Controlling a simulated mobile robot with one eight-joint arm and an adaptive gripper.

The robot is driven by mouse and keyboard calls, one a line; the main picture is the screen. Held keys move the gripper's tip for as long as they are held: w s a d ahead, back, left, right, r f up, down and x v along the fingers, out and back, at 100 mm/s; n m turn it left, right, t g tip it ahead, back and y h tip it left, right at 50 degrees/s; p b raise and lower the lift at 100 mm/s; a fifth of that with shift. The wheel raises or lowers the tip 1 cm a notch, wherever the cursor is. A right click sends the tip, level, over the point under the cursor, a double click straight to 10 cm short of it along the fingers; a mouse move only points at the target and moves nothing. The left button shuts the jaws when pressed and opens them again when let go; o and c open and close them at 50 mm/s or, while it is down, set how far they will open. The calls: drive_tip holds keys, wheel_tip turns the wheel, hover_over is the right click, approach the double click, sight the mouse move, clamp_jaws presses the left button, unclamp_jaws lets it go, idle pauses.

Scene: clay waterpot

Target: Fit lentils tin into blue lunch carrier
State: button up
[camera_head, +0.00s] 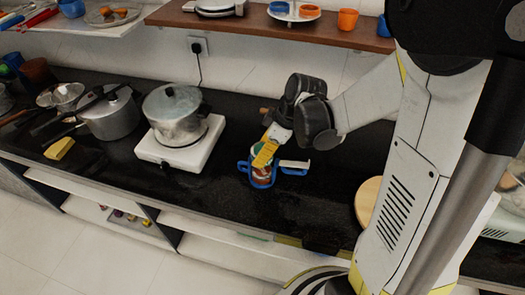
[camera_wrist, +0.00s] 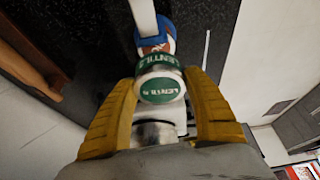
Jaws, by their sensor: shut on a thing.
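The lentils tin (camera_wrist: 160,88) has green labels reading LENTILS and sits between the two yellow fingers of my gripper (camera_wrist: 160,80) in the wrist view. My gripper is shut on it. In the head view my gripper (camera_head: 265,154) is directly over the blue lunch carrier (camera_head: 262,185), and a bit of the tin's green (camera_head: 258,148) shows beside the finger. The carrier, with a pale-topped side arm, stands on the dark counter; its blue also shows in the wrist view (camera_wrist: 166,22). A red-brown and white tin (camera_head: 262,172) is inside it, below the lentils tin. I cannot tell whether the two touch.
A pot (camera_head: 173,108) stands on a white hotplate (camera_head: 180,150) left of the carrier. A pressure cooker (camera_head: 108,115) and a yellow block (camera_head: 59,148) are farther left. A round wooden board (camera_head: 368,200) lies to the right. A wooden shelf (camera_head: 270,28) is above.

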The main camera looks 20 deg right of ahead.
sight(263, 170)
drive_tip(key=shift+f, duration=0.15)
drive_tip(key=shift+f+b, duration=0.65)
drive_tip(key=shift+b, duration=0.1)
drive_tip(key=shift+f, duration=0.15)
drive_tip(key=shift+f+b, duration=0.6)
drive_tip(key=shift+b, duration=0.1)
drive_tip(key=shift+f, duration=0.2)
idle(0.4)
drive_tip(key=shift+f+b, duration=0.75)
drive_tip(key=shift+b, duration=0.1)
drive_tip(key=o, duration=1.8)
